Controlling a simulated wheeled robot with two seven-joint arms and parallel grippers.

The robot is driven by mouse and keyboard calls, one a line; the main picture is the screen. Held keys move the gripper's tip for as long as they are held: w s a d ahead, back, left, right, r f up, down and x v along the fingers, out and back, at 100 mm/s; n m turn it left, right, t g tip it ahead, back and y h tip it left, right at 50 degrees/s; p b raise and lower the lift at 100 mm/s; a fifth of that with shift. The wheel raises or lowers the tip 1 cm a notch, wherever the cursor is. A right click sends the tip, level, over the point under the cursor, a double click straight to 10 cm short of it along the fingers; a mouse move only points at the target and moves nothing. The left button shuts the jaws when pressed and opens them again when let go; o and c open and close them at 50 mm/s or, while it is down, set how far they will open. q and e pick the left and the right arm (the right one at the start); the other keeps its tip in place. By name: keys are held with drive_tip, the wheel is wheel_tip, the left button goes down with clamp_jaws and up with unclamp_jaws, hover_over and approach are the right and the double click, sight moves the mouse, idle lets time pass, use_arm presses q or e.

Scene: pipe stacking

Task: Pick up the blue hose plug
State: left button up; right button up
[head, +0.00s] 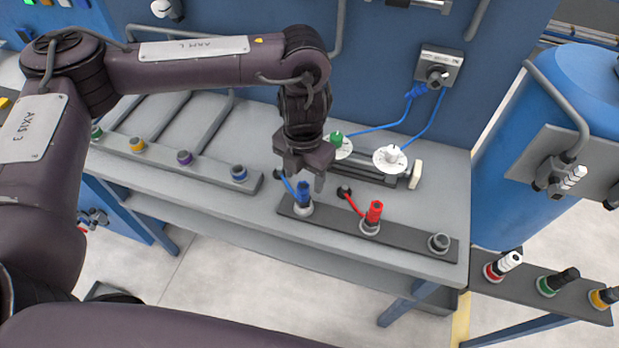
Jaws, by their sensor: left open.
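The blue hose plug (304,194) stands upright in a socket at the left end of a dark rail on the grey bench, with a blue hose at its upper left. My left gripper (305,182) comes down from above, its jaws open, with the fingertips close around or just above the plug's top. I cannot tell whether they touch it. My right gripper does not show.
A red plug (374,212) stands on the same rail, with an empty socket (438,242) farther right. White dials (390,158) lie behind. Another rail (160,152) with colored sockets is at left.

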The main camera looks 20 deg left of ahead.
sight(303, 187)
use_arm(q)
drive_tip(key=shift+w, duration=0.35)
drive_tip(key=shift+f, duration=0.3)
drive_tip(key=f, duration=0.1)
drive_tip(key=s+f+p, duration=0.1)
drive_tip(key=f, duration=0.1)
drive_tip(key=shift+a+f, duration=0.15)
wheel_tip(303, 187, down, 3)
drive_tip(key=shift+w+f+p, duration=0.1)
drive_tip(key=shift+f+p, duration=0.05)
drive_tip(key=shift+p, duration=0.2)
drive_tip(key=shift+f, duration=0.1)
clamp_jaws()
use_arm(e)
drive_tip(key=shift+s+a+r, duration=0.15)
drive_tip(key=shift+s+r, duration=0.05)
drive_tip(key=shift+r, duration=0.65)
